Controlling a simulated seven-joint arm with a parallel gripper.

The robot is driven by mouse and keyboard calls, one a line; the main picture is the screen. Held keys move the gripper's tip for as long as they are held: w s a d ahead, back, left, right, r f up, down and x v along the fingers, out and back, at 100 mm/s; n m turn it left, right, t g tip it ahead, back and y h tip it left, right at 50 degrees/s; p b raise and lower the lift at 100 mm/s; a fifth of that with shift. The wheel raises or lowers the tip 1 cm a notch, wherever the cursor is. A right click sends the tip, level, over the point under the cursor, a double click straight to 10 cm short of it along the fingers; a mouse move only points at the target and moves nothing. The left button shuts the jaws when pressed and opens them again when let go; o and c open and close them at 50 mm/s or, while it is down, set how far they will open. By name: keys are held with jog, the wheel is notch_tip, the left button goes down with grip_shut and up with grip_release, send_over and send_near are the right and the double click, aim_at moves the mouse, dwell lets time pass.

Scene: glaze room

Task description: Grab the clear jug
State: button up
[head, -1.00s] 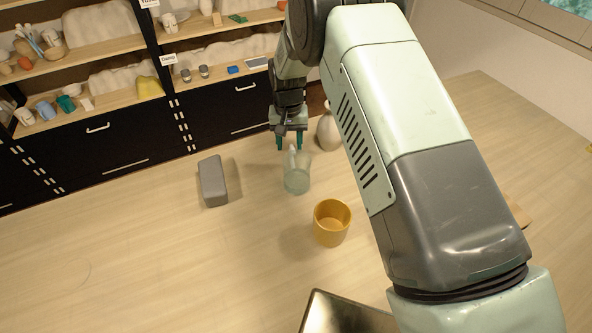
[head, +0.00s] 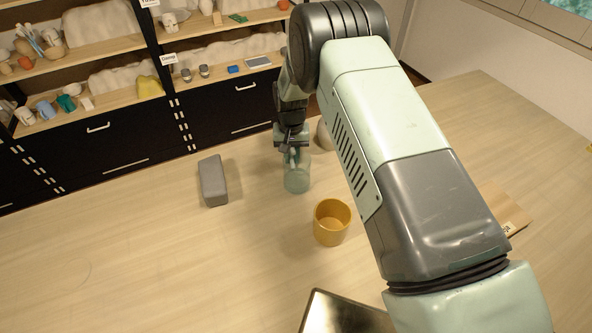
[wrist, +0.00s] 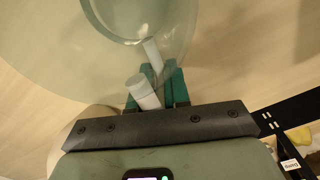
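The clear jug (head: 297,184) is a pale greenish see-through vessel standing upright on the table, left of and behind the yellow pot. In the wrist view its round body (wrist: 60,60) fills the upper left, and its whitish handle (wrist: 143,93) runs between my fingers. My gripper (head: 293,157) is at the jug's handle on its far side. In the wrist view the two green fingers (wrist: 161,82) are close together with the handle at them, so my gripper looks shut on it. The handle hides part of the left finger.
A yellow pot (head: 331,223) stands just in front of the jug. A grey block (head: 213,181) lies to the left. A pale round vase (head: 324,134) is partly hidden behind my arm. A metal tray (head: 345,315) is at the front edge. The table's left front is clear.

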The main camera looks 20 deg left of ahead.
grip_shut()
jog(key=shift+r, duration=0.2)
